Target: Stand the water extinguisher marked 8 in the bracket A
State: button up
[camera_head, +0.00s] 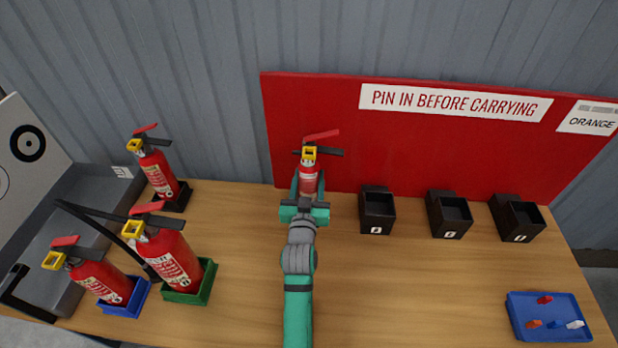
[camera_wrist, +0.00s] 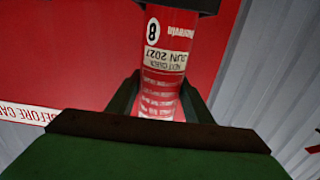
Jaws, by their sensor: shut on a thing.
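My gripper (camera_head: 309,192) is shut on a small red extinguisher (camera_head: 309,172), upright in front of the red board. The extinguisher has a yellow piece at its neck and a red and black handle. In the wrist view, the gripper (camera_wrist: 160,98) has a finger on each side of the extinguisher (camera_wrist: 163,72), which bears a round 8 and a JUN 2027 label. Its base is hidden behind my gripper in the head view. Three black brackets stand right of it: left (camera_head: 378,198), middle (camera_head: 435,208) and right (camera_head: 502,212). They look empty; their label letters are too small to read surely.
Extinguishers stand at left in black (camera_head: 180,202), green (camera_head: 205,285) and blue (camera_head: 138,300) holders. A grey case (camera_head: 85,190) lies beyond them. A blue tray (camera_head: 520,325) with several coloured pieces sits front right. The red board (camera_head: 330,110) rises behind. The table's middle right is clear.

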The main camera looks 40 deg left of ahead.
jog(key=shift+r, duration=0.2)
jog(key=o, duration=1.7)
jog(key=shift+f, duration=0.3)
jog(key=v, duration=1)
jog(key=shift+s+d+r, duration=0.2)
jog(key=shift+s+d, duration=0.05)
jog(key=shift+s, duration=0.05)
